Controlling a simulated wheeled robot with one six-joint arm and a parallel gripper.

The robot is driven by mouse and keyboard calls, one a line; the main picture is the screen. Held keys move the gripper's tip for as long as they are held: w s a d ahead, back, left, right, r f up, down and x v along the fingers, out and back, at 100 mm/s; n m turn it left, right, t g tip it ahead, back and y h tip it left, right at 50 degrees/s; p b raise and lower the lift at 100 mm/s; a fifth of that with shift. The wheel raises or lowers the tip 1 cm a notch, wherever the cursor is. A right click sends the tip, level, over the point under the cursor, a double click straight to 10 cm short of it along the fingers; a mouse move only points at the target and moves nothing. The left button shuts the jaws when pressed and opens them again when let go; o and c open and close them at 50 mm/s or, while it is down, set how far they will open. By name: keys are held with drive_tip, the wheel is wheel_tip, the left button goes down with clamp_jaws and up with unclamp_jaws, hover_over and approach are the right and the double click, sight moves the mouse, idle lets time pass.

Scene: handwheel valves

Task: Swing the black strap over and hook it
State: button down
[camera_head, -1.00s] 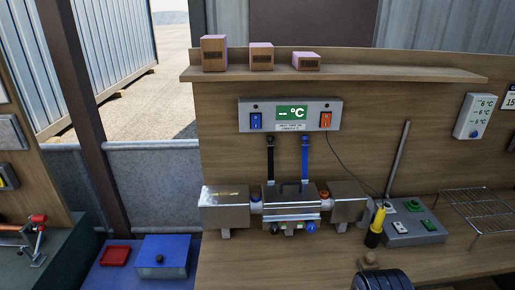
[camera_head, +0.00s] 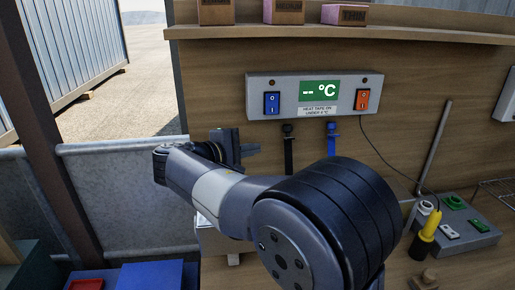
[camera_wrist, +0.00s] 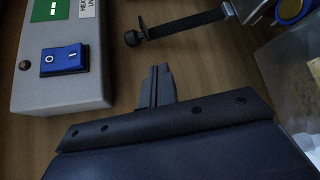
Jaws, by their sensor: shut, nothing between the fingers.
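The black strap (camera_head: 288,150) hangs on the wooden back panel below the control box, left of a blue strap (camera_head: 332,138). Its upper end has a dark knob; its lower part is hidden behind my arm. In the wrist view the black strap (camera_wrist: 188,25) runs from the knob (camera_wrist: 133,38) towards the top right. My gripper (camera_head: 252,149) is left of the strap, apart from it. In the wrist view its fingers (camera_wrist: 158,85) are together and empty, pointing towards the strap. The hook cannot be made out.
The control box (camera_head: 308,96) with blue (camera_head: 272,103) and orange (camera_head: 363,99) switches is above; its blue switch also shows in the wrist view (camera_wrist: 64,59). A shelf (camera_head: 330,34) with boxes is higher up. A yellow-handled tool (camera_head: 430,226) stands at right. My arm hides most of the metal pipework.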

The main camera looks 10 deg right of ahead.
sight(277, 146)
drive_tip(key=x, duration=0.9)
drive_tip(key=shift+d+p, duration=0.3)
drive_tip(key=shift+p, duration=0.05)
drive_tip(key=shift+s+f+b, duration=0.1)
drive_tip(key=shift+f+b, duration=0.1)
drive_tip(key=shift+b, duration=0.4)
